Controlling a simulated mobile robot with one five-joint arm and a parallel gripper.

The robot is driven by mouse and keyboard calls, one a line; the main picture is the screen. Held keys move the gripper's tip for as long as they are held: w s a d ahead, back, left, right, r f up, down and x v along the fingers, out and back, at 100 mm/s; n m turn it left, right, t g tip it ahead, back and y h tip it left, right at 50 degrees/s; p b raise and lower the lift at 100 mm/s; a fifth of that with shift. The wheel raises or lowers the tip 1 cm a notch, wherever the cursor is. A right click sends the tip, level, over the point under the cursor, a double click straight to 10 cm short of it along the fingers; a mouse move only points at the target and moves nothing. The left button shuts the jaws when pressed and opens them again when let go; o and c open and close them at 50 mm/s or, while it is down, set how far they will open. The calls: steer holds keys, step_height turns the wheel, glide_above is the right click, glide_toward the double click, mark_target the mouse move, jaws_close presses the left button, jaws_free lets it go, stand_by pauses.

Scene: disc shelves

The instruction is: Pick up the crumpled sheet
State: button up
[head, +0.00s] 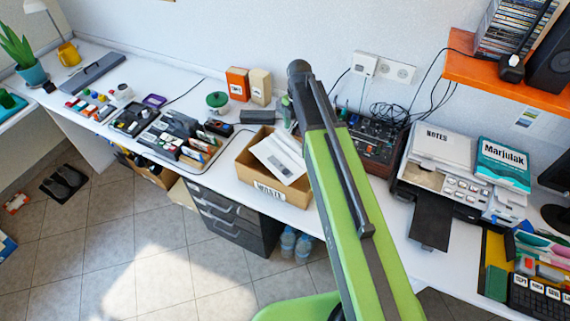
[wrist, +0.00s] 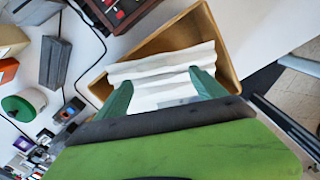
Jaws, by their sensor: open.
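The crumpled sheet (head: 278,157) is white with a grey printed patch. It lies tilted in the open cardboard box (head: 268,188) labelled WASTE, resting up by its rim. In the wrist view the sheet (wrist: 165,66) shows wavy folds, inside the box (wrist: 222,50). My gripper (wrist: 162,88) is open, its two green fingers apart over the near part of the sheet, one toward each side. I cannot tell whether the fingertips touch the paper. In the head view my green arm passes just right of the box, and the gripper is mostly hidden there.
A black mixer (head: 376,139) with cables stands right of the box, then a printer (head: 440,172). A black tray of small items (head: 183,140) and a green-lidded jar (head: 217,101) stand left. An orange shelf (head: 510,80) overhangs at right. The floor in front is mostly clear.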

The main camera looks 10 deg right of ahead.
mark_target(296, 144)
step_height(296, 144, down, 7)
steer(key=b, duration=0.5)
steer(key=shift+a+b, duration=0.1)
steer(key=shift+b, duration=0.25)
steer(key=shift+r, duration=0.25)
steer(key=c, duration=1.5)
step_height(296, 144, up, 5)
steer(key=p, duration=0.5)
steer(key=shift+s+r+p, duration=0.15)
steer(key=shift+p, duration=0.2)
steer(key=shift+c, duration=0.2)
steer(key=s+d+r+p, duration=0.5)
steer(key=s+d, duration=0.2)
steer(key=d, duration=0.1)
steer(key=shift+s+d+r+p, duration=0.3)
steer(key=shift+d+r+p, duration=0.05)
steer(key=shift+d, duration=0.05)
steer(key=shift+a+f+b, duration=0.15)
steer(key=shift+f+b, duration=0.45)
